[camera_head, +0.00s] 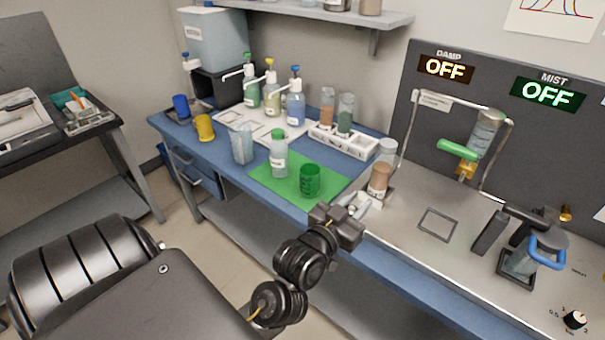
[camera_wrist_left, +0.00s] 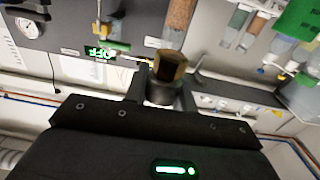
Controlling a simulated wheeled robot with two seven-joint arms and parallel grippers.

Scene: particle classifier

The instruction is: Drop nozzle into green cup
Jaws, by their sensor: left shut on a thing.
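The green cup (camera_head: 311,180) stands upright on the green mat (camera_head: 262,177) in the head view. My left gripper (camera_head: 358,204) is to the right of the cup and nearer to me, by the bench's front edge, apart from the cup. In the left wrist view my gripper (camera_wrist_left: 162,98) is shut on the nozzle (camera_wrist_left: 168,66), a brass-coloured hexagonal piece with a dark grey lower part. I cannot make out the nozzle in the head view. My right gripper is in neither view.
A white bottle with a green cap (camera_head: 279,155) stands left of the cup on the mat. A brown-filled container (camera_head: 379,179) stands just behind my left gripper. A clear beaker (camera_head: 242,145) is further left. A clamp device (camera_head: 520,250) stands on the steel top at right.

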